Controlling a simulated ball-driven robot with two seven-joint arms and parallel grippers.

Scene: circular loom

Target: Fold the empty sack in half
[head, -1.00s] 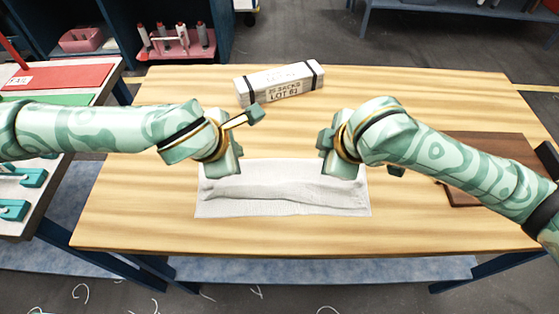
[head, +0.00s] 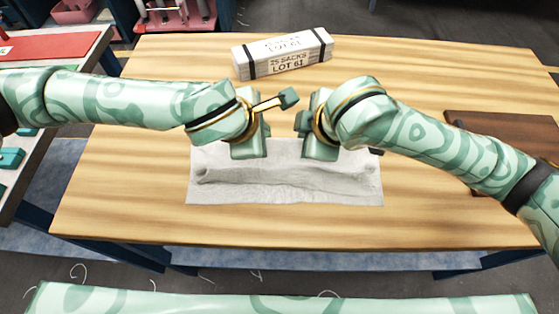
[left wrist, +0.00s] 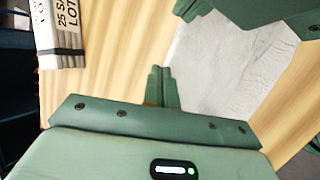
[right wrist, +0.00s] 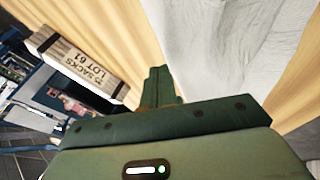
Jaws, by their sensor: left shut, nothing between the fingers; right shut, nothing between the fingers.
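The sack (head: 280,185) is a pale grey-white cloth lying on the table, wider than deep, with a raised ridge running across it from left to right. It also shows in the left wrist view (left wrist: 215,65) and the right wrist view (right wrist: 225,45). My left gripper (head: 250,151) is shut and empty over the sack's far edge, left of its middle. My right gripper (head: 320,152) is shut and empty over the far edge, right of the middle. The grippers are close together and hide parts of that edge. I cannot tell whether either touches the cloth.
A white bundle strapped in black and marked "25 SACKS LOT 61" (head: 283,54) stands at the back of the wooden table (head: 130,205). A dark brown board (head: 500,138) lies at the right. The table in front of the sack is clear.

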